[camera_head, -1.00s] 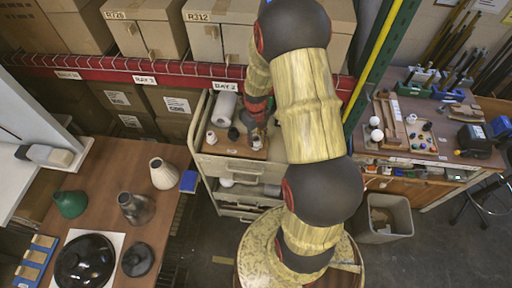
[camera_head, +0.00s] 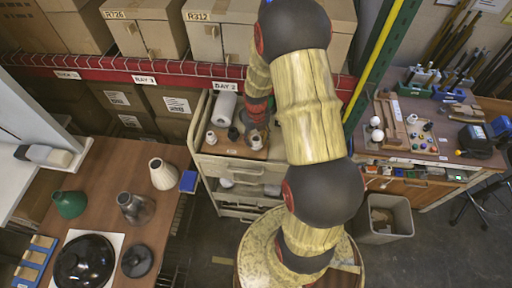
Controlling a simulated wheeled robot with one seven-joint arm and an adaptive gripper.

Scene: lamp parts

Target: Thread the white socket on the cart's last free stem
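The cart (camera_head: 232,170) stands in the middle, below the shelf. On its top, a white socket-like piece (camera_head: 211,137) stands at the left and a black one (camera_head: 233,133) beside it. A pale piece (camera_head: 255,141) shows at the right, directly under my gripper (camera_head: 257,126). My gripper points down over the right part of the cart top. Its fingers are small and dark here, so I cannot tell whether they grip the pale piece or how it sits on a stem.
A brown table (camera_head: 100,185) with lamp shades is at the left. A bin (camera_head: 388,218) and a workbench (camera_head: 415,145) are at the right. A green and yellow shelf post (camera_head: 374,65) stands close to my arm.

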